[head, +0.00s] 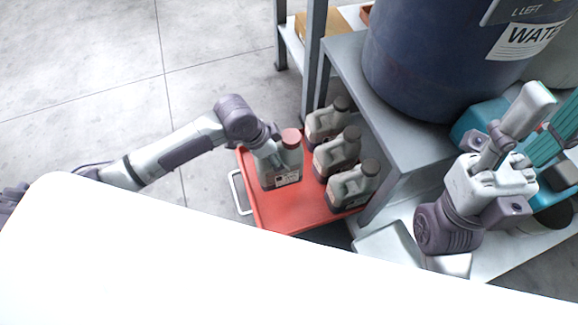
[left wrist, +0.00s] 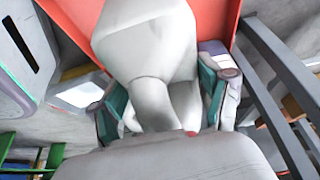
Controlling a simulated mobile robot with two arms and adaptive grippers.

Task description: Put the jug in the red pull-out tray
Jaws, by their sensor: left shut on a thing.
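A grey jug (head: 283,168) with a red cap and a label is in my left gripper (head: 272,146), over the left part of the red pull-out tray (head: 297,220). It looks upright; I cannot tell whether its base touches the tray. In the left wrist view the pale jug (left wrist: 145,55) sits between the teal-padded fingers of my left gripper (left wrist: 165,100), which is shut on it. My right gripper (head: 515,135) is raised at the right, away from the tray; its finger opening is unclear.
Several similar jugs (head: 338,153) stand in a row along the tray's right side. A grey shelf rack (head: 395,140) with a big blue barrel (head: 420,60) stands to the right. A white surface (head: 200,260) fills the front. Floor at left is clear.

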